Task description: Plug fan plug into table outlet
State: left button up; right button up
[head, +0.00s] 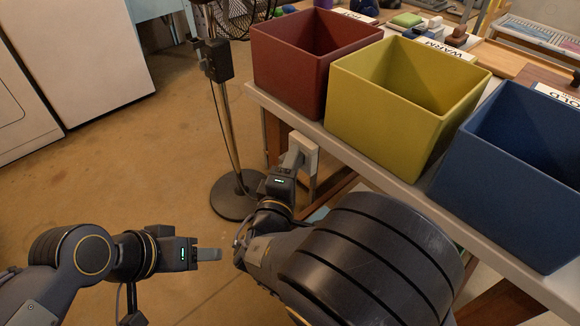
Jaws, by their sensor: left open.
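A white table outlet (305,148) hangs at the table's front edge, below the red bin. My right gripper (297,157) reaches up to it, with its fingertips at or just in front of the outlet's face. I cannot tell whether they touch it or hold anything. The fan plug cannot be made out; the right gripper and arm may hide it. The fan (228,110) stands on a pole with a round dark base, its cage cut off at the top. A dark cord runs down beside the pole. My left gripper (217,254) is open, low over the floor, and appears empty.
Red (286,65), yellow (375,113) and blue (505,185) bins line the table's front edge (400,186). Labels and small items lie behind them. White appliances (75,55) stand at the upper left. The floor left of the fan base is clear.

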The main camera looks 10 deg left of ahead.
jog(key=shift+o, duration=0.7)
jog(key=shift+s, duration=0.1)
jog(key=shift+s+a, duration=0.15)
jog(key=shift+s, duration=0.15)
jog(key=s, duration=0.7)
jog(key=shift+a, duration=0.35)
